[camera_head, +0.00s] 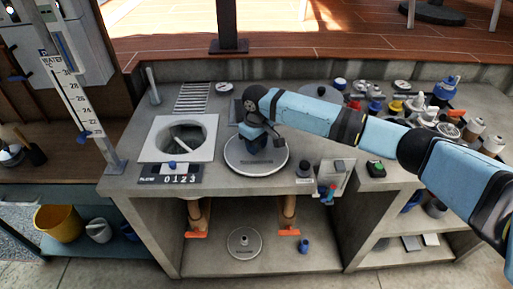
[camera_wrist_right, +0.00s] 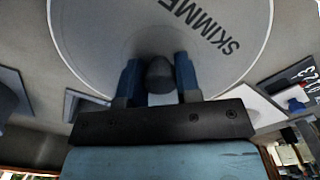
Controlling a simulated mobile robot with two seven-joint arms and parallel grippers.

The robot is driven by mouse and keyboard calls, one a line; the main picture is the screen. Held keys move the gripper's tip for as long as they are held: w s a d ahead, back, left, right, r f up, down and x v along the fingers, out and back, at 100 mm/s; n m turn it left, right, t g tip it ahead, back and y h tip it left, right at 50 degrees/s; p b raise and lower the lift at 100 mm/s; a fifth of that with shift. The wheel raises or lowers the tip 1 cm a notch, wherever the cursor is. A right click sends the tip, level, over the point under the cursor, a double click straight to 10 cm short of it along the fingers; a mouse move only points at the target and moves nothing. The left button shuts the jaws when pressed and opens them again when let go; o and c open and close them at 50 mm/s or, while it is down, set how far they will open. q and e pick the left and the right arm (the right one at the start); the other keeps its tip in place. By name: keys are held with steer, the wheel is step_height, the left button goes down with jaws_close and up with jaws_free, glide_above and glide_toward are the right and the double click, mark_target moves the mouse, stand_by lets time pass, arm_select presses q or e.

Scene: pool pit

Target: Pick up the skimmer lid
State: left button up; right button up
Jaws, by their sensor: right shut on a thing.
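The skimmer lid (camera_head: 252,167) is a round pale disc on the grey counter, to the right of a square-framed opening. In the right wrist view the lid (camera_wrist_right: 110,35) fills the top and carries dark lettering that begins "SKIMME". My right gripper (camera_head: 257,148) reaches down over the lid's middle. Its two blue fingers (camera_wrist_right: 160,80) are shut on the dark knob at the lid's centre, one on each side. I cannot tell whether the lid touches the counter. My left gripper is not in view.
The square white frame (camera_head: 157,137) surrounds an open hole to the left. A digit plate (camera_head: 170,175) sits before it. Several bottles and valves (camera_head: 420,105) crowd the counter's right.

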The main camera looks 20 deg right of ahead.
step_height(320, 180, up, 20)
steer(key=shift+f+p, duration=0.25)
steer(key=shift+p, duration=0.05)
